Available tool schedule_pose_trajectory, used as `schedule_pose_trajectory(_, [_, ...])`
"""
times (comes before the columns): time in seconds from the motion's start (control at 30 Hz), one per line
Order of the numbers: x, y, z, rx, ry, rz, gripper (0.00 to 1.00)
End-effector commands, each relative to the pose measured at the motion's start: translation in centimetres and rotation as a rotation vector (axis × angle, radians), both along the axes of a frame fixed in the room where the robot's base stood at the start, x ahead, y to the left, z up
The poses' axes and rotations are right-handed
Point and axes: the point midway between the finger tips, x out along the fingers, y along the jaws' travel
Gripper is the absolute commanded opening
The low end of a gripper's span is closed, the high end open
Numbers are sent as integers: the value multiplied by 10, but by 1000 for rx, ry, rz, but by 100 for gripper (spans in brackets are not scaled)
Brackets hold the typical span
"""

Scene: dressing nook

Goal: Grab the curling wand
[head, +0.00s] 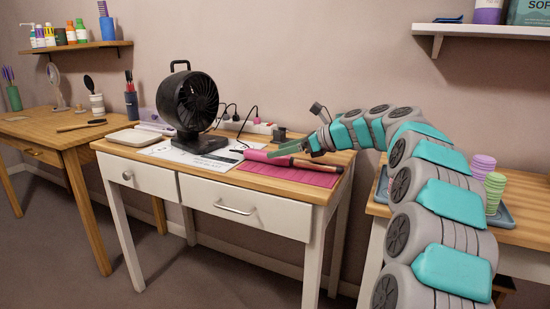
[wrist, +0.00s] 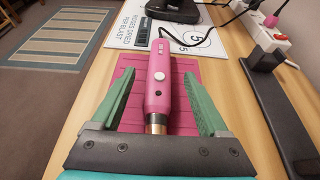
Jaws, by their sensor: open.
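The curling wand has a pink handle (wrist: 159,82) with a white button and a metal barrel. In the wrist view it lies lengthwise between the two green fingers of my gripper (wrist: 158,100). The fingers are open, with a gap on each side of the handle. In the head view the wand (head: 262,157) lies on a pink mat (head: 310,176) on the middle table, its dark barrel pointing right. My gripper (head: 290,147) is over it from the right. The mat also shows in the wrist view (wrist: 124,72). The near end of the barrel is hidden behind my gripper body.
A black fan (head: 190,100) stands on a printed sheet (head: 165,152) left of the wand. A power strip (head: 232,124) with several plugs lies along the wall.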

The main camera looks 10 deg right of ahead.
Motion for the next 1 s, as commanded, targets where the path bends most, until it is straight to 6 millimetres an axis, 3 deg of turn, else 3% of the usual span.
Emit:
schedule_pose_trajectory(0.13, [10, 16, -9, 0, 1, 2, 78])
schedule_pose_trajectory(0.4, [13, 18, -10, 0, 0, 0, 77])
schedule_pose_trajectory(1.0, [13, 18, -10, 1, 1, 0, 9])
